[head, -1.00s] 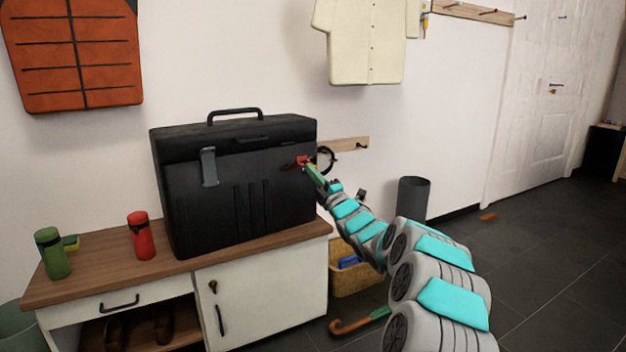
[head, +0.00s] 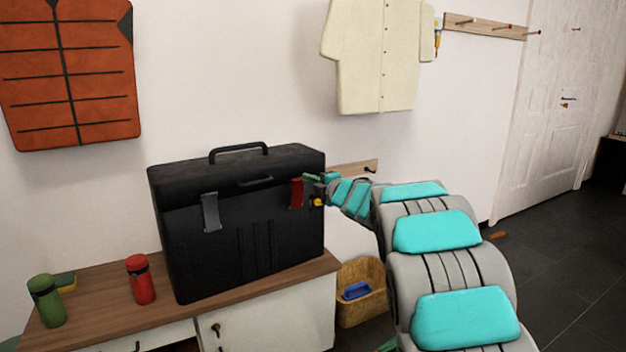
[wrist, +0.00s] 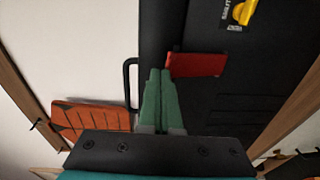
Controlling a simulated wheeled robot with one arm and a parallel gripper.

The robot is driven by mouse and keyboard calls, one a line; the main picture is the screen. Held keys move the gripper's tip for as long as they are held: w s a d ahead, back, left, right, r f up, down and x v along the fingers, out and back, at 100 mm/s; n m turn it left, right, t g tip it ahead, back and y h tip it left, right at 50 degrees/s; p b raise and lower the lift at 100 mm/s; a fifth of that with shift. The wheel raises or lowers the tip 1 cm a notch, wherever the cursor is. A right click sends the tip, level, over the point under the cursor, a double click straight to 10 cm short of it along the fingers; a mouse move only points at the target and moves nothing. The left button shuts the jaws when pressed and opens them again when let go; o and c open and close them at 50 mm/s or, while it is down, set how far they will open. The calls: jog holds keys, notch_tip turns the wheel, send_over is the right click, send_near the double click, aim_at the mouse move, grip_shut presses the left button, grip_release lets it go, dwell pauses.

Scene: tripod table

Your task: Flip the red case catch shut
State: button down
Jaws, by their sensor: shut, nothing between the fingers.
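The black case (head: 235,235) stands upright on the cabinet, its lid down. The red catch (head: 297,192) is at the right of its front. It hangs down from the lid seam and looks about flat against the front, much like the grey catch (head: 210,212) at the left. In the wrist view the red catch (wrist: 197,66) lies just right of my fingertips. My gripper (head: 311,180) is shut and empty, its green fingers (wrist: 160,72) together beside the catch's upper end. I cannot tell whether they touch it, or whether the catch is fully latched.
A yellow knob (wrist: 243,12) with a label sits on the case near the red catch. The case handle (head: 238,152) stands up on top. A red bottle (head: 140,279) and a green bottle (head: 46,300) stand at left on the cabinet top (head: 105,290). A basket (head: 362,308) is at right.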

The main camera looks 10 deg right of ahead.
jog(key=shift+w+a+r+p, duration=0.35)
jog(key=shift+w+r, duration=0.1)
jog(key=shift+w, duration=0.3)
jog(key=shift+w+a+r+p, duration=0.35)
jog(key=shift+w+r, duration=0.1)
jog(key=shift+w, duration=0.25)
